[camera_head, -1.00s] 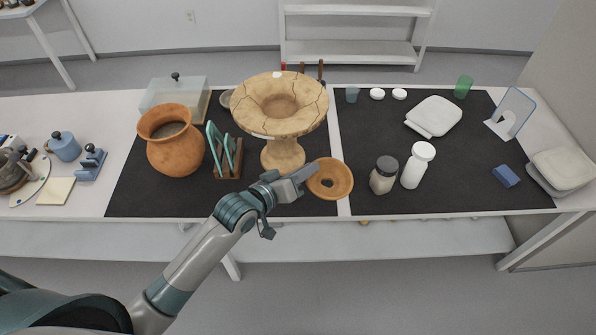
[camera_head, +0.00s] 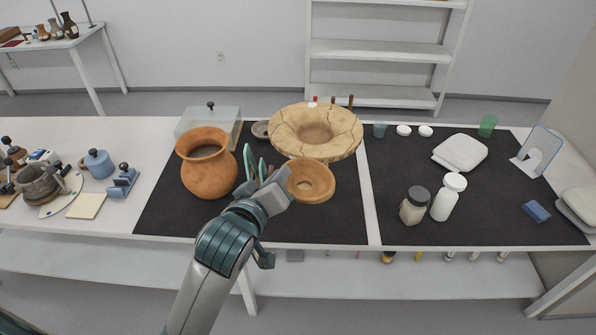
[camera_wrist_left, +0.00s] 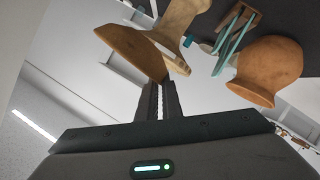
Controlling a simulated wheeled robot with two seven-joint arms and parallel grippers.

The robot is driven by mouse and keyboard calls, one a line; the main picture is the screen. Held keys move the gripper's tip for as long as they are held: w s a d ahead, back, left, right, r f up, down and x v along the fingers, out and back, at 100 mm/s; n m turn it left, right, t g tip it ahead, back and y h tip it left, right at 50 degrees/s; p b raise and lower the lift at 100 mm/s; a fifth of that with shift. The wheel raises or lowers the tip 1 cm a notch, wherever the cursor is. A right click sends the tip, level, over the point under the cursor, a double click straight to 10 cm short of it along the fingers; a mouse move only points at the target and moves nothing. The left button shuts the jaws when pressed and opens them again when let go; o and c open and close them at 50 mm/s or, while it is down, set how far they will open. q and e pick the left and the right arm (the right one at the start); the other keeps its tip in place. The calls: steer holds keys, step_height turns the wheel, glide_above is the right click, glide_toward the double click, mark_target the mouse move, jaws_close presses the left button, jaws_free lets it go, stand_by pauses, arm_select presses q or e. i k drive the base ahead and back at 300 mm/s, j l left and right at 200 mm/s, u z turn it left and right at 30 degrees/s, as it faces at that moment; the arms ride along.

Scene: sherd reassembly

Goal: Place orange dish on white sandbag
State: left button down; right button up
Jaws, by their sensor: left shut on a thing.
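My left gripper (camera_head: 284,184) is shut on the dish's left rim; the wrist view shows the jaws (camera_wrist_left: 161,90) pinching the edge of the tilted dish (camera_wrist_left: 130,48). A white sandbag (camera_head: 460,152), like a flat folded pad, lies on the right dark mat, well to the right of the dish. Another pale pad (camera_head: 582,200) lies at the right table edge. My right gripper is not in view.
The cracked pedestal bowl (camera_head: 340,140) stands behind the dish. An orange pot (camera_head: 208,175) and a rack with green pieces (camera_head: 249,165) stand left. The right mat's front is largely clear.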

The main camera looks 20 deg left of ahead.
mark_target(447, 149)
steer(key=i+l, duration=0.4)
steer(key=l, duration=0.15)
steer(key=i+l, duration=0.85)
steer(key=l, duration=0.25)
steer(key=i+l, duration=0.45)
steer(key=l, duration=0.1)
